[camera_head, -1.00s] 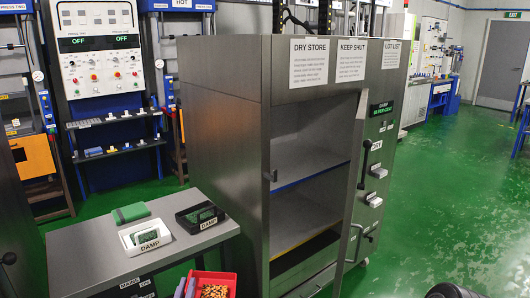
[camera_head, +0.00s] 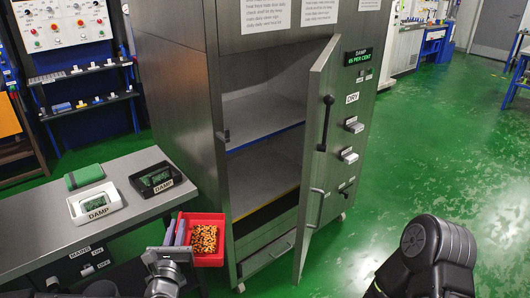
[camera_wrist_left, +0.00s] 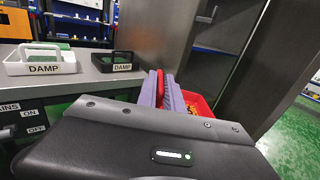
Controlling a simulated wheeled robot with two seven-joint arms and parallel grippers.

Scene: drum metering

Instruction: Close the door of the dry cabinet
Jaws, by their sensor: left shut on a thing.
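The dry cabinet (camera_head: 175,75) is a tall grey metal case with its shelves in sight. Its door (camera_head: 322,165) stands open, swung out toward me on the right side. A black lever (camera_head: 325,122) and a pull handle (camera_head: 318,205) show on the door. My left gripper (camera_head: 178,232) is low, left of the cabinet and beside the bench. Its purple fingers (camera_wrist_left: 168,92) are shut on the wall of a red bin (camera_head: 208,259) of small orange pieces. No gripper touches the door. My right arm shows at the lower right, but its gripper does not.
The bench (camera_head: 45,235) at left carries a white tray (camera_head: 97,212) and a black tray (camera_head: 165,187), both marked DAMP, and a green block (camera_head: 84,176). A display on the cabinet reads DAMP 65 PER CENT. Green floor right of the door is clear.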

